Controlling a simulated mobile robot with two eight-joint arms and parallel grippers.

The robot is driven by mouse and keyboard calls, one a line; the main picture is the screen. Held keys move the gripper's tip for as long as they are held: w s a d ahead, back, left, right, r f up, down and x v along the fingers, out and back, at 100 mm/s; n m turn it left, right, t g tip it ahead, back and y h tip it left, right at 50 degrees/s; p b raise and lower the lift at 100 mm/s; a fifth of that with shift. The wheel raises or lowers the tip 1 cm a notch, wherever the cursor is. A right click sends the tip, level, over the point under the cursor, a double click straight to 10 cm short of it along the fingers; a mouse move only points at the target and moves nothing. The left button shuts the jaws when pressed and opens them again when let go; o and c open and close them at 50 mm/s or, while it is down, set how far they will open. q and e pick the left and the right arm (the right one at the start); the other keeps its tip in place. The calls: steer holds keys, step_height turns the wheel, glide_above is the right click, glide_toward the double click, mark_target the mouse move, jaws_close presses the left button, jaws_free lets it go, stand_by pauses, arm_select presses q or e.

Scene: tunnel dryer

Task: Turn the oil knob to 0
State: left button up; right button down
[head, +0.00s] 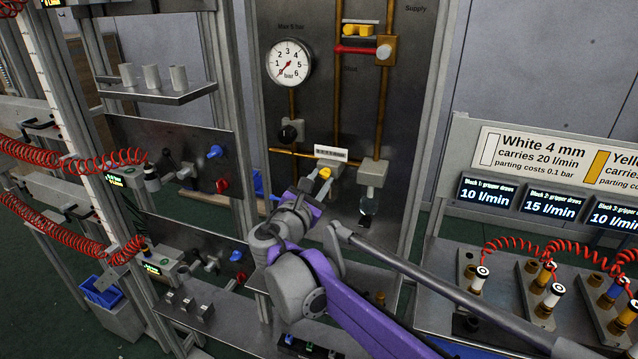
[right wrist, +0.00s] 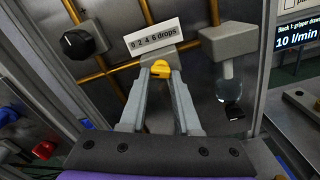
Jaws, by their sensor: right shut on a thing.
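The oil knob (head: 325,172) is small and yellow, on a grey block on the dark panel, below a white scale label (head: 331,153). In the right wrist view the label (right wrist: 153,33) reads "0 2 4 6 drops". My right gripper (head: 318,188) reaches the knob from below. In the right wrist view its two fingers stand on either side of the yellow knob (right wrist: 160,69) and are shut on it. The exact pointing of the knob is too small to tell. My left gripper is not in view.
A pressure gauge (head: 288,62) and a black knob (head: 288,134) sit left of the oil knob. A grey block with a clear bowl (head: 368,205) hangs close at its right. Red coiled hoses (head: 75,152) and shelving stand at the left.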

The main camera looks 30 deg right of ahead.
steer(key=shift+d+n+b, duration=0.1)
steer(key=shift+n+b, duration=0.3)
steer(key=shift+n, duration=1.9)
steer(key=c, duration=0.6)
jaws_free()
steer(key=b+v, duration=0.1)
steer(key=v, duration=1)
